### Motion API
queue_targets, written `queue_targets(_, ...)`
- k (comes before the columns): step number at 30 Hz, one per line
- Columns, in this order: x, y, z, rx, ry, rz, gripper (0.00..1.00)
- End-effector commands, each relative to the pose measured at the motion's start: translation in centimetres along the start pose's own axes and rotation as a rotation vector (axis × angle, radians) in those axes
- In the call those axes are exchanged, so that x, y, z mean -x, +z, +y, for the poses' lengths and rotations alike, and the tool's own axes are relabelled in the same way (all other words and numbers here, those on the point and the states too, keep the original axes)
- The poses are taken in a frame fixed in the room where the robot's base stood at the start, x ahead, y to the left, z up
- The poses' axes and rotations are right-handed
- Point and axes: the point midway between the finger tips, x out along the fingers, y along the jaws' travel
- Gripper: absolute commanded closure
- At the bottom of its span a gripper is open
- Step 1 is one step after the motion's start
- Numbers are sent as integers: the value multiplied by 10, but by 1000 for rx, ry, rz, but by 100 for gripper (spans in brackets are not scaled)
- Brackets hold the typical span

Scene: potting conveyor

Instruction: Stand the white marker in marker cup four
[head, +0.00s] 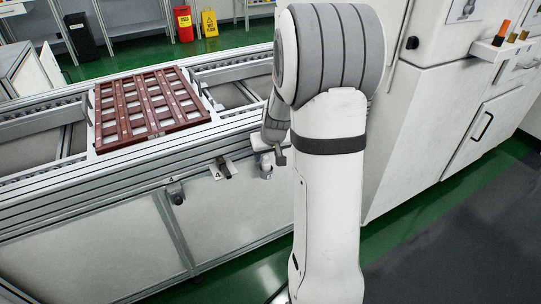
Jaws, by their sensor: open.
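My gripper (272,158) is small in the head view, at the front side of the conveyor, partly hidden behind my large white and grey arm. It is open. I cannot make out the white marker for certain.
A reddish-brown slatted tray (150,138) lies on the conveyor (40,178). A white cabinet (425,125) stands close on the right. Green floor shows beyond.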

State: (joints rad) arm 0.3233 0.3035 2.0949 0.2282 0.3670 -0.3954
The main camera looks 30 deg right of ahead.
Motion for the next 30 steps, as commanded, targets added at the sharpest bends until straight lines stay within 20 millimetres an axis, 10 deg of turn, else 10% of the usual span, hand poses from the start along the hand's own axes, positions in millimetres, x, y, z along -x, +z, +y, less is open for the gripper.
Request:
queue_targets(17,92,9,-15,12,-11,-13,52)
queue_targets(30,188,165,-124,117,-42,-224,52)
